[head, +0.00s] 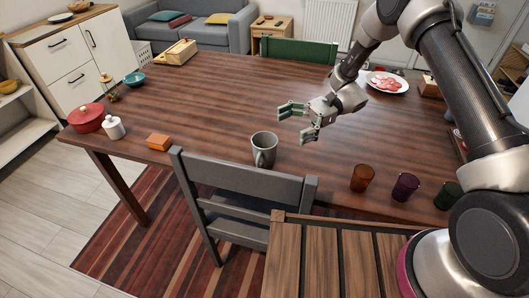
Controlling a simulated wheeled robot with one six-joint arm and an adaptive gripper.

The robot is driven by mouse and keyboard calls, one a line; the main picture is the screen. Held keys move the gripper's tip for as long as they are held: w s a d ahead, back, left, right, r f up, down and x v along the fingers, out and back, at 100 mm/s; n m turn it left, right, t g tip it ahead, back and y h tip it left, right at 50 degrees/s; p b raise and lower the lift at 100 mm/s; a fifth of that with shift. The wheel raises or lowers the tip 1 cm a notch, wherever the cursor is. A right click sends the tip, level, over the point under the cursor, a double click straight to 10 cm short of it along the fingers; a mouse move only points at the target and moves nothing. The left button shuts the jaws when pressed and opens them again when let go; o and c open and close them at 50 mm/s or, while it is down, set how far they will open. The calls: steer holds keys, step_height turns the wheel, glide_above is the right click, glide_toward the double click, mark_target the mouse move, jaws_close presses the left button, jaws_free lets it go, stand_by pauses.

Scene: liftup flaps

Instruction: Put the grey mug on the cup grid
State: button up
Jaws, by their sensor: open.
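The grey mug (264,150) stands upright on the wooden table, close to its front edge, behind the grey chair. Its handle faces the front. My gripper (293,124) is open and empty, above the table just to the right of and behind the mug, apart from it. I cannot pick out a cup grid for certain in this view.
The dark wooden table (215,95) is mostly clear. A grey chair (245,180) stands at its front.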

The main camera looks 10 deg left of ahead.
mark_target(263, 140)
steer(key=shift+m+y, duration=0.4)
steer(key=a+f, duration=0.1)
steer(key=s+a+f, duration=0.1)
steer(key=a, duration=0.1)
steer(key=shift+s+a+f, duration=0.15)
steer(key=shift+f, duration=0.15)
steer(key=x, duration=0.5)
steer(key=shift+s+a+f, duration=0.2)
steer(key=shift+a+f, duration=0.05)
steer(key=c, duration=1.4)
steer(key=shift+r, duration=0.1)
